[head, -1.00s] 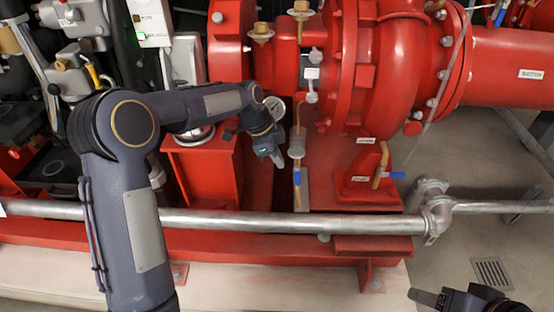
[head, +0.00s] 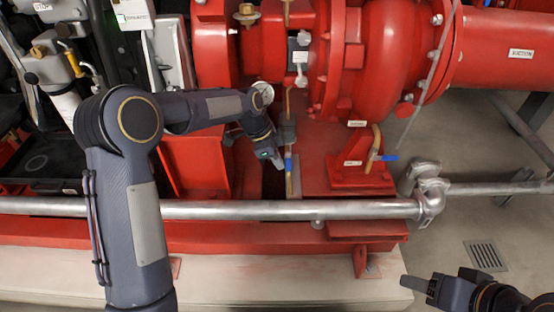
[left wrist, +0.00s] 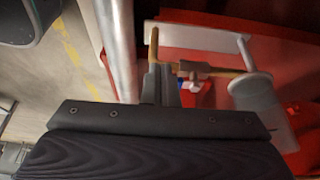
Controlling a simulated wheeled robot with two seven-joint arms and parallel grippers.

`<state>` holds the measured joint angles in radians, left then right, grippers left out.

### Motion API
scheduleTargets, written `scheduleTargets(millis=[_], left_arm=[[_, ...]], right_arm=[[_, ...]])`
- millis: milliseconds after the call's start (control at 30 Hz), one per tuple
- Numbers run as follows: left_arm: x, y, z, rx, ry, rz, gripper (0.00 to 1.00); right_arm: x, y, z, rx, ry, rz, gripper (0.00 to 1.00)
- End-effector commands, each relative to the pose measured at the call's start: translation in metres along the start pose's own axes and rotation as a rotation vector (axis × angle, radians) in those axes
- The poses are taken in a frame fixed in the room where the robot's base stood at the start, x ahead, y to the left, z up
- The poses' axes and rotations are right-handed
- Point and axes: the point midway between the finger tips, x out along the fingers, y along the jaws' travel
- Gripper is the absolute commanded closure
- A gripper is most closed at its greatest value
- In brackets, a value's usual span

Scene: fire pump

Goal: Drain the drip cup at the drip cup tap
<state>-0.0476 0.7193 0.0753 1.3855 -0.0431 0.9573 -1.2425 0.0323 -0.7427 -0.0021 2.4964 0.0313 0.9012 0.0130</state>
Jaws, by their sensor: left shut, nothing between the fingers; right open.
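The drip cup (head: 288,133) is a grey cylinder below the pump shaft, partly behind my left wrist. It also shows in the left wrist view (left wrist: 257,95). Under it the brass drip cup tap (head: 289,180) points down; in the left wrist view its brass body (left wrist: 212,71) shows with a bit of blue handle (left wrist: 195,87) beside my fingers. My left gripper (head: 277,163) is shut and empty, its tips just left of the tap. In the left wrist view its fingers (left wrist: 163,82) overlap the tap; contact cannot be told. My right gripper (head: 418,285) is open, low at right, far from the tap.
A silver pipe (head: 300,209) runs across in front of the tap. Another brass tap with a blue handle (head: 388,158) sits right, under the red pump casing (head: 385,60). A floor drain (head: 484,256) lies at lower right, with clear floor around it.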

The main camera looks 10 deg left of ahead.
Motion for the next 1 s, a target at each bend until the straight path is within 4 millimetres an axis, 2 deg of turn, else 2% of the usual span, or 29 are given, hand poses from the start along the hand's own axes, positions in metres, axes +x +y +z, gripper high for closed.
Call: scheduleTargets(millis=[667, 1000], left_arm=[[0.002, 0.004, -0.007, -0.116, 0.000, -0.048, 1.00], [0.005, 0.010, -0.019, -0.318, 0.000, -0.129, 1.00]], right_arm=[[-0.004, -0.002, -0.002, 0.000, 0.000, 0.000, 0.44], [-0.012, -0.006, -0.006, 0.000, 0.000, 0.000, 0.44]])
